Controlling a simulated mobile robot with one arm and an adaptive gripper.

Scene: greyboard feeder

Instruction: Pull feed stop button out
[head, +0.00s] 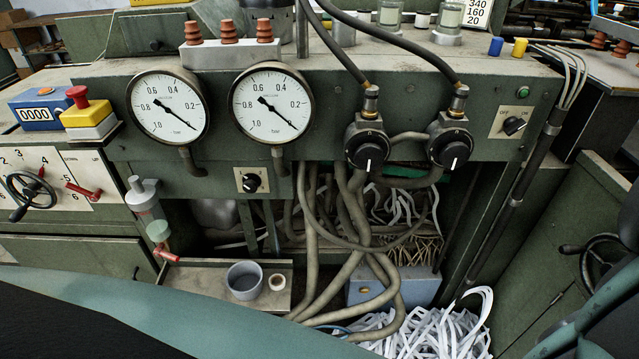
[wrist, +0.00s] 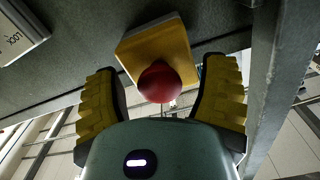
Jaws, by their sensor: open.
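In the wrist view a round red button (wrist: 160,82) sits on a yellow box (wrist: 150,45) fixed to a dark green panel. My gripper (wrist: 161,66) is open, with one yellow ribbed finger on each side of the button. Gaps show between both fingers and the button. The button's stem is hidden behind its head. In the head view a red mushroom button (head: 77,97) stands on a yellow and white box at the left, with no gripper near it. My gripper is not in the head view.
A grey post (wrist: 268,85) runs close by my right finger. A "LOCK" plate (wrist: 18,32) is on the panel at upper left. The head view shows two pressure gauges (head: 168,107) (head: 271,103), hoses (head: 350,230), and a handwheel (head: 31,190) at left.

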